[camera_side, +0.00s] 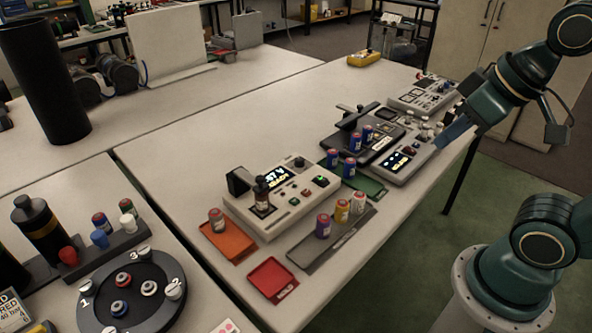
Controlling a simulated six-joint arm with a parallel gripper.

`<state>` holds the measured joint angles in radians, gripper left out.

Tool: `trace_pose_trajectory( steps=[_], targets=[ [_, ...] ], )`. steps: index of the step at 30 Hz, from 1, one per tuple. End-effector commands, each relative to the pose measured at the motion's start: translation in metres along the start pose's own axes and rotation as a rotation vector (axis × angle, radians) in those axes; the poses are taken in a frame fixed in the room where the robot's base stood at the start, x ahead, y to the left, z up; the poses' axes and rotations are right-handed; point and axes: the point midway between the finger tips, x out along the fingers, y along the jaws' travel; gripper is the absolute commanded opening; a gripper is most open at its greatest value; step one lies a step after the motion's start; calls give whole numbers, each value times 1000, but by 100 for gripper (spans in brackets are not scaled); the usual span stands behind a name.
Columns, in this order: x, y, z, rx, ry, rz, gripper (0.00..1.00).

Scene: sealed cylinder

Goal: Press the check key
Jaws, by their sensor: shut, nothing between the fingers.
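A beige tester box (300,196) with a lit display (277,176) stands on the middle table. It has several small keys on its top, among them a green key (320,181) and a red key (306,192). A second grey console (396,163) with a lit display and buttons stands further right. Lettering on the keys is too small to read, so I cannot tell which is the check key. My gripper (443,141) is shut and empty, pointing down-left by the right end of the grey console. I cannot tell whether it touches anything.
A small dark-labelled cell (261,190) stands in the tester's holder. An orange tray (228,243), a red tray (272,278) and a grey tray (325,245) with several cells lie around it. A dark plate (373,146) stands behind the grey console.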

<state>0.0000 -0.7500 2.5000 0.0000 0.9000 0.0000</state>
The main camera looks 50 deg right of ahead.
Motion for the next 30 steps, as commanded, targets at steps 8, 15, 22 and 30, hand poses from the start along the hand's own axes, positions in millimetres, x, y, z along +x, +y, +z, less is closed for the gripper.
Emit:
trace_pose_trajectory(
  steps=[8, 15, 22, 30],
  targets=[
    [0, 0, 0, 0, 0, 0, 0],
    [0, 0, 0, 0, 0, 0, 0],
    [0, 0, 0, 0, 0, 0, 0],
    [7, -2, -11, -6, 1, -9, 0]
  ],
)
